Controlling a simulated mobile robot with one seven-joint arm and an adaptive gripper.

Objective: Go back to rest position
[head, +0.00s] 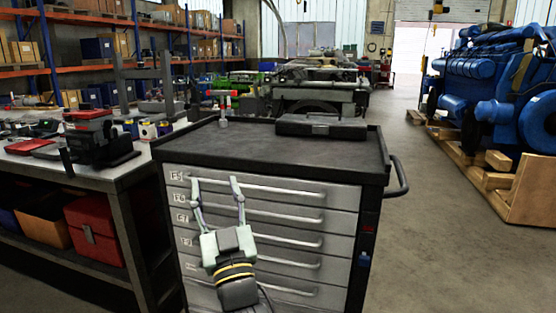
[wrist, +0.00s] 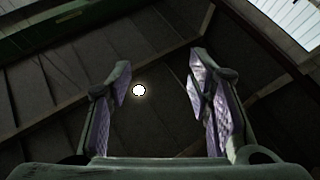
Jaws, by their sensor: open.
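My gripper (head: 217,187) is in the head view, in front of the drawer fronts of a grey tool cabinet (head: 345,230). Its two fingers point up and stand apart, with nothing between them. In the wrist view my gripper (wrist: 162,85) also shows open and empty, with the dark ceiling and a bright round lamp (wrist: 139,90) beyond the fingers. Whether the fingers touch the cabinet cannot be told.
A black case (head: 322,126) and a small upright grey part (head: 223,112) are on the cabinet top. A workbench (head: 120,180) with a red tool (head: 90,130) stands left. A blue engine (head: 480,85) sits on a wooden pallet (head: 510,190) at right. Floor between is clear.

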